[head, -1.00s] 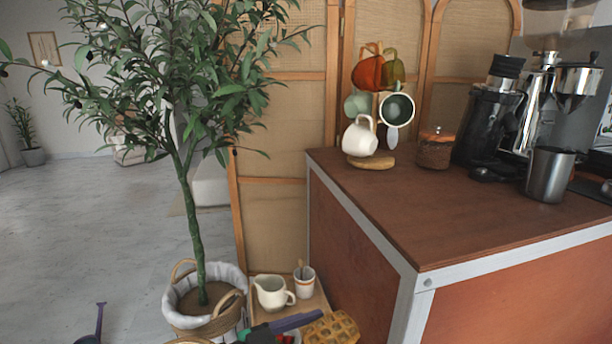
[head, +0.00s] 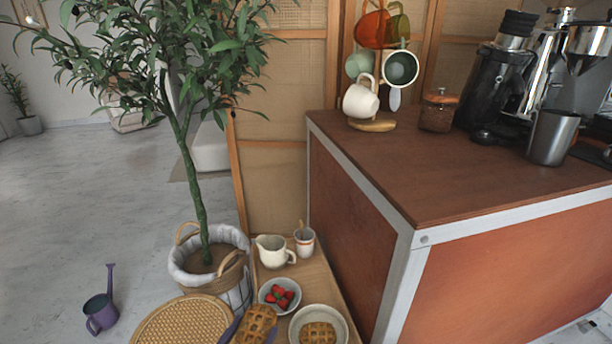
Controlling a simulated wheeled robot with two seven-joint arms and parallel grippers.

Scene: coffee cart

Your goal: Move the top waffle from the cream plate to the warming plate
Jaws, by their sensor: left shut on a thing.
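My left gripper (head: 252,331) shows at the bottom edge with its purple fingers on either side of a golden waffle (head: 257,321). It is shut on this waffle, just left of the cream plate. The cream plate (head: 343,323) stands at the lower right of the wooden side table, partly cut by the frame's bottom edge. Another waffle (head: 318,334) lies in it. I cannot make out the warming plate. My right gripper is not in view.
A bowl of strawberries (head: 267,287), a cream jug (head: 272,252) and a cup (head: 304,242) stand farther back on the side table (head: 325,290). A round woven top (head: 180,322) is at left. The brown counter (head: 400,165) rises at right.

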